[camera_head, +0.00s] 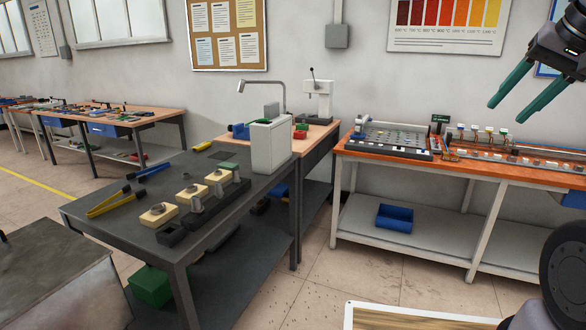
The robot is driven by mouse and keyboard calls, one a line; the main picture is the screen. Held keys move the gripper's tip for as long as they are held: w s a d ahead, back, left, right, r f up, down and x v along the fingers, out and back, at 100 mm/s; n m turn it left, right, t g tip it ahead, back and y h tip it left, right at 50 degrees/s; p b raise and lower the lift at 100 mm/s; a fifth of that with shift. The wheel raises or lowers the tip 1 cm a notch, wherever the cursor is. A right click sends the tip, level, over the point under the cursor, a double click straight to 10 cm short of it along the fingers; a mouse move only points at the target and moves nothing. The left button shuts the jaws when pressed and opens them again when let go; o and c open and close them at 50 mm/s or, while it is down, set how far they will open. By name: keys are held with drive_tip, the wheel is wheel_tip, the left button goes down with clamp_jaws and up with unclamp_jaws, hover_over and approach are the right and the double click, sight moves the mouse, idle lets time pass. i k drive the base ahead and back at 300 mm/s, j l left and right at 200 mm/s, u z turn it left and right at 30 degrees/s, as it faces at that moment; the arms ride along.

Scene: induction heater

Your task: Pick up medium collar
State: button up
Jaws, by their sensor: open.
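The middle one (192,194) may carry the medium collar; the rings are too small to compare sizes surely. The front block (158,215) and the back block (219,178) flank it. My gripper (506,112) is at the upper right, high in front of the wall, with two green fingers apart and nothing between them. It is far from the blocks.
A dark strip (215,212) runs right of the blocks. Yellow-handled tongs (107,204) lie to their left. A pale upright unit (270,147) stands at the bench's back right. An orange-topped bench (460,164) with trays is at right. Open floor (320,275) lies between the benches.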

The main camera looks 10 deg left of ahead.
sight(186, 176)
drive_tip(key=i+l, duration=0.1)
drive_tip(key=i, duration=0.6)
drive_tip(key=i+l, duration=0.1)
drive_tip(key=i, duration=0.65)
drive_tip(key=i+j+u, duration=0.1)
drive_tip(key=i+u, duration=0.2)
drive_tip(key=u, duration=0.15)
drive_tip(key=i+u, duration=0.3)
drive_tip(key=u, duration=0.2)
drive_tip(key=i+l+u, duration=0.15)
drive_tip(key=i+u, duration=0.15)
drive_tip(key=u, duration=0.15)
drive_tip(key=i+u, duration=0.25)
drive_tip(key=u, duration=0.15)
drive_tip(key=i+u, duration=0.25)
drive_tip(key=u, duration=0.15)
drive_tip(key=i+l+u, duration=0.1)
drive_tip(key=i+u, duration=0.15)
drive_tip(key=u, duration=0.15)
